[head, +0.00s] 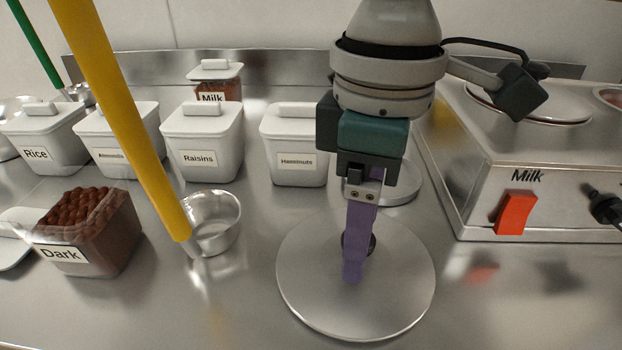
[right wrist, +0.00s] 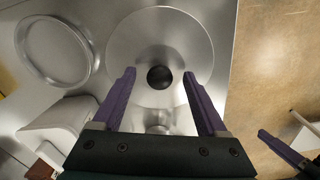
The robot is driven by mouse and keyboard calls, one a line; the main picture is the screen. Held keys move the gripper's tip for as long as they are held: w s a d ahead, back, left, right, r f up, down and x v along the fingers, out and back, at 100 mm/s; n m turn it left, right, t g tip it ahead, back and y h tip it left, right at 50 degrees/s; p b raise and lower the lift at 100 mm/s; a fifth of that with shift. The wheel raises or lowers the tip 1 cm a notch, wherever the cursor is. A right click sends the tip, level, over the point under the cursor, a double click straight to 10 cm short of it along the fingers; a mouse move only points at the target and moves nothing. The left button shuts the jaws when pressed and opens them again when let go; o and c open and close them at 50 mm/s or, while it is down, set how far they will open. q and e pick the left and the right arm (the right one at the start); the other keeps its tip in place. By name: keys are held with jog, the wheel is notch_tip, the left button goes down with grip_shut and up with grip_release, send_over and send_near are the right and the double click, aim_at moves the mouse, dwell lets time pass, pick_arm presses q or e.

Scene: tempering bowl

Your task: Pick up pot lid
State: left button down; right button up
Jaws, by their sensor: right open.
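The pot lid is a flat round metal disc (head: 310,285) with a dark round knob, lying on the steel counter in the head view. In the right wrist view the lid (right wrist: 160,35) lies below my right gripper, its black knob (right wrist: 159,77) appearing between the fingers. My right gripper (head: 352,278) points down over the lid and is open and empty, as the right wrist view also shows (right wrist: 159,74). In the head view its purple finger partly hides the knob. What seems to be a purple finger of my left gripper (right wrist: 282,148) shows beyond the counter edge; its opening is unclear.
A heating unit labelled Milk (head: 530,170) stands right, a round metal dish (head: 402,192) behind the lid. Left are a metal bowl (head: 212,225), an open Dark container (head: 90,245) and a slanting yellow pole (head: 125,110). Lidded white containers (head: 295,145) line the back.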

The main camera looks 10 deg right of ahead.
grip_shut()
dwell(0.5)
dwell(0.8)
